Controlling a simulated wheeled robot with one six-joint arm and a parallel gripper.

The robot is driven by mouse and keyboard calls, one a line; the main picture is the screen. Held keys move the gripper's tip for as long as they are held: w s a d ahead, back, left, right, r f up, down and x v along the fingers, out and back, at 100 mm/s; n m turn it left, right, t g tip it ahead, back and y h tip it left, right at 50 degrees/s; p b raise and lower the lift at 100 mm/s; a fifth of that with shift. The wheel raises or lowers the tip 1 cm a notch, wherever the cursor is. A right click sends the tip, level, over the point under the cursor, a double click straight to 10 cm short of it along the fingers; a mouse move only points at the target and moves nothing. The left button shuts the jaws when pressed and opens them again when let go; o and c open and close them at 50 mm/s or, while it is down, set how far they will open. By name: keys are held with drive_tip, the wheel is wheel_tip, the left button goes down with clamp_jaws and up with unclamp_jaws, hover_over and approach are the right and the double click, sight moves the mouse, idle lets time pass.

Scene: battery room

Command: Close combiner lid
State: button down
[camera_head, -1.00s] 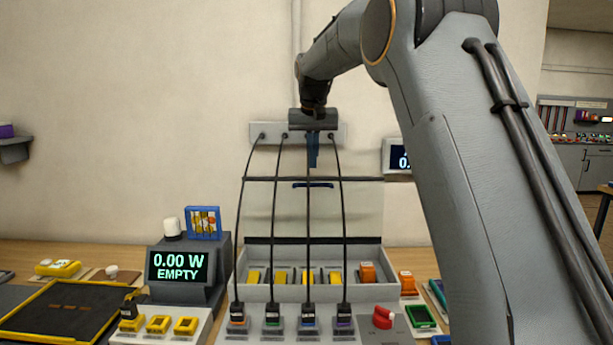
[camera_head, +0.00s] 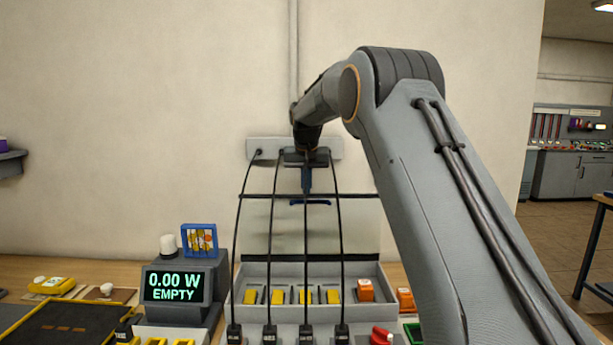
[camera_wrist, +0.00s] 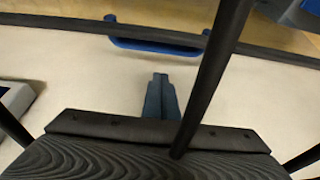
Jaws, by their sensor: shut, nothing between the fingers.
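The combiner lid (camera_head: 260,222), a pale panel with a dark top edge, stands raised at the back of the combiner box (camera_head: 375,309). Its blue handle (camera_head: 322,202) is near the top edge, and the handle also shows in the wrist view (camera_wrist: 155,42). My gripper (camera_head: 306,190) is shut and empty, pointing down just above the handle in the head view. In the wrist view its fingertips (camera_wrist: 160,77) are together, a little short of the handle. I cannot tell whether they touch the lid. My arm covers the lid's right side.
Several black cables (camera_head: 274,220) hang from a wall strip (camera_head: 265,148) in front of the lid, close around my gripper. The box holds yellow fuse-like blocks (camera_head: 305,297) and an orange block (camera_head: 365,290). A display (camera_head: 174,285) reading "0.00 W EMPTY" stands left.

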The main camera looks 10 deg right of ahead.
drive_tip(key=shift+s+a+r+p, duration=0.1)
drive_tip(key=shift+s+a+p, duration=0.15)
drive_tip(key=shift+s, duration=0.6)
drive_tip(key=shift+s+a+r+p, duration=0.15)
drive_tip(key=shift+s+p, duration=0.2)
drive_tip(key=shift+s, duration=0.5)
drive_tip(key=shift+f, duration=0.1)
